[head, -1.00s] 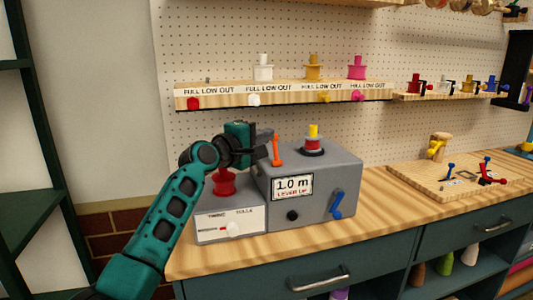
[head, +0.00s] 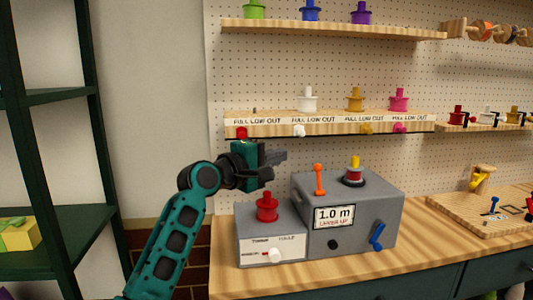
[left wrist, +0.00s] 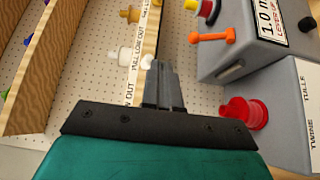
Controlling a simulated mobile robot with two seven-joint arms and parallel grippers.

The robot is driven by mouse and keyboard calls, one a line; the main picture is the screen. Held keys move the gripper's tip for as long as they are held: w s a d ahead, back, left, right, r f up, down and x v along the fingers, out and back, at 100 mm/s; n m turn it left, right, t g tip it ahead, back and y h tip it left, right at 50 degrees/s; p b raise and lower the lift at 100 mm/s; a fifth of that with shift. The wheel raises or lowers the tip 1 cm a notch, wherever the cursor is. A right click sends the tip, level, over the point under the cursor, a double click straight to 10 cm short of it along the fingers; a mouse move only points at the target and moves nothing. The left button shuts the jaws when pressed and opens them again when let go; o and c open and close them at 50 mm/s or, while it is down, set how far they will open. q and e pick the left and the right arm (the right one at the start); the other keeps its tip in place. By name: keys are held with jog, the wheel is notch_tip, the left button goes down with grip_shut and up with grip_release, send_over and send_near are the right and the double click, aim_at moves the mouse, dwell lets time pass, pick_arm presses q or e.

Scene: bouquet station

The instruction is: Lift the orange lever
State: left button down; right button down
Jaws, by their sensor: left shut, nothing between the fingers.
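The box's sign (head: 334,217) reads "1.0 m" and "LEVER UP". The lever also shows in the left wrist view (left wrist: 213,37), to the right of the fingers. My left gripper (head: 280,157) is shut and empty. In the head view it is left of the lever and a little higher, apart from it. The wrist view shows its fingers (left wrist: 163,85) together with nothing between them. My right gripper is not in view.
A smaller grey box (head: 250,250) with a red spool (head: 267,207) stands below my left gripper. A red and yellow spool (head: 353,172) sits behind the lever. A blue crank (head: 377,236) is on the box front. A labelled shelf (head: 330,123) runs behind.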

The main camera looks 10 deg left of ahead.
pick_arm(q)
jog(key=shift+s+a+r, duration=0.5)
jog(key=shift+s+a, duration=0.35)
